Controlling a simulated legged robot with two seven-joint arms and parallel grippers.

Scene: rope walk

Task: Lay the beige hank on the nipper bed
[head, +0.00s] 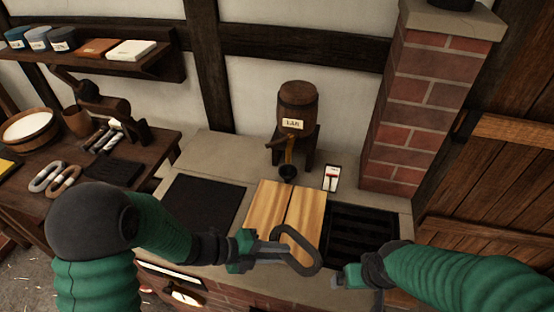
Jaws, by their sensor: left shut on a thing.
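The loop sticks out to the right of the fingers, in front of the near edge of a pale two-part wooden bed (265,204), which looks like the nipper bed. A dark lengthwise gap divides the bed. Whether the hank touches it I cannot tell. My right gripper (342,279) is empty, right of the hank and lower in the picture; its finger opening is unclear.
A black mat (203,203) lies left of the bed and a black grate (362,237) right of it. A labelled barrel (297,108) with a spout and dark cup stands behind. A brick pillar (425,105) rises at right. Two other hanks (65,181) lie on the left table.

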